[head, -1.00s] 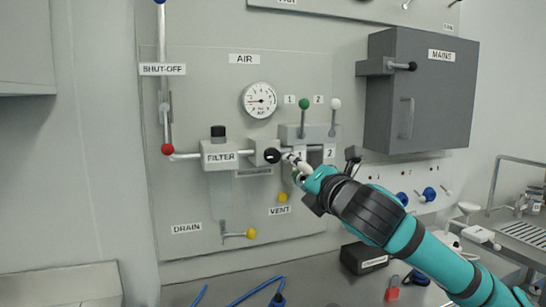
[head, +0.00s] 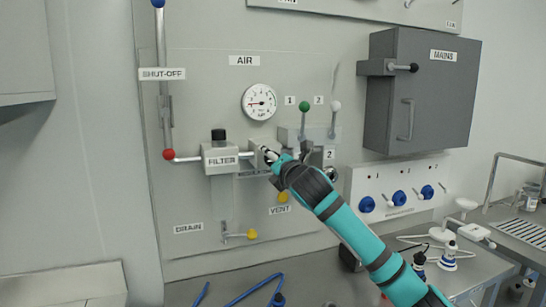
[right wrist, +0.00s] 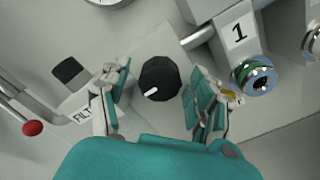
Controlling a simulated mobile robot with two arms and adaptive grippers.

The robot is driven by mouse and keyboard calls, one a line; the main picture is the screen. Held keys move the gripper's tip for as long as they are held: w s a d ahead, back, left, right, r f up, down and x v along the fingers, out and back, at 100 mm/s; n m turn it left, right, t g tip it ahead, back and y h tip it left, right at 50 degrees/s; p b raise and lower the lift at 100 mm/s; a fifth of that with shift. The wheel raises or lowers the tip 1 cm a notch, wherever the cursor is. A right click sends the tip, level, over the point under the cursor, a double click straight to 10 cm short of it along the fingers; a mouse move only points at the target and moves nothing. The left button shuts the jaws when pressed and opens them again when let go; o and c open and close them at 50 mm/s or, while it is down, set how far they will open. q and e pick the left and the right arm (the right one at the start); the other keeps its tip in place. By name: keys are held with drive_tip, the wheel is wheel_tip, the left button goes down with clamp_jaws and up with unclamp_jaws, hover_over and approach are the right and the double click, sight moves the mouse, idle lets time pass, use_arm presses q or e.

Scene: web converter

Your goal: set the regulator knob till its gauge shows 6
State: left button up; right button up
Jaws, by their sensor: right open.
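The black regulator knob (right wrist: 160,77) has a white mark towards its lower left. In the right wrist view it sits between the spread fingers of my right gripper (right wrist: 161,88), with a gap on both sides. In the head view my right gripper (head: 270,157) is in front of the regulator and mostly hides the knob. The round white gauge (head: 259,101) is above it on the AIR panel. Its needle lies on the left part of the dial, but the number is too small to read. My left gripper is out of view.
The filter (head: 220,157) is left of the regulator. Levers with a green knob (head: 304,106) and a white knob (head: 336,105) stand close on the right. The yellow vent knob (head: 283,197) is just below. A grey mains box (head: 420,95) is further right.

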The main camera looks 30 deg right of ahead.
drive_tip(key=shift+w, duration=0.15)
drive_tip(key=shift+c, duration=0.3)
drive_tip(key=c, duration=1.1)
drive_tip(key=shift+c, duration=0.2)
